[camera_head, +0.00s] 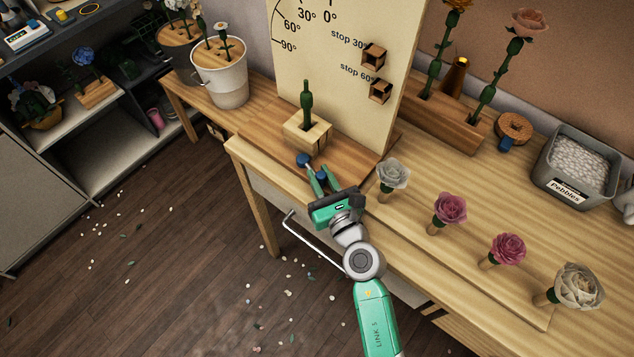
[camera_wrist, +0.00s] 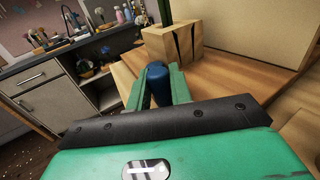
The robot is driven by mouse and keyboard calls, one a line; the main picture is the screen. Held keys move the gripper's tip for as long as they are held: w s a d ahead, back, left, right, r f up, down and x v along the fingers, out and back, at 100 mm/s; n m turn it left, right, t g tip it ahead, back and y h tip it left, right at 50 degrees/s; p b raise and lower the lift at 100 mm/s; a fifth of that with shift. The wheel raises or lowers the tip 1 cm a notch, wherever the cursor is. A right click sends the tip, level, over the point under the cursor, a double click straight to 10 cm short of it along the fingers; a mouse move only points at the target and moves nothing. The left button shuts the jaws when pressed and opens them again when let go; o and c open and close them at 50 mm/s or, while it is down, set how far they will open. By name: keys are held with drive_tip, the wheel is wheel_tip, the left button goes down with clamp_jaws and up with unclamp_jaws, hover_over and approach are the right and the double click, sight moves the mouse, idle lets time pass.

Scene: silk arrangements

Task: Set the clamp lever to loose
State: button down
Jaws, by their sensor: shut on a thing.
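A wooden clamp block (camera_head: 307,133) stands on a brown board before the angle dial and holds a dark green stem (camera_head: 306,97) upright. The block also shows in the wrist view (camera_wrist: 172,43). The blue clamp lever (camera_head: 303,159) sticks out from the front of the block. In the wrist view the lever's rounded blue end (camera_wrist: 157,84) lies between my fingers. My gripper (camera_head: 318,178) is shut on the lever, with its green fingers on either side. My gripper hides part of the lever, and I cannot read any loose or tight mark.
The dial board (camera_head: 335,65) rises behind the block, with two small wooden stops. Several roses in pegs, such as the white one (camera_head: 393,173), stand right of my gripper. A pebble bin (camera_head: 578,165) is farther right. A drawer handle (camera_head: 315,245) juts out below.

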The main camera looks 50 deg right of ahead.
idle(0.4)
drive_tip(key=c, duration=1.3)
unclamp_jaws()
drive_tip(key=shift+w, duration=0.15)
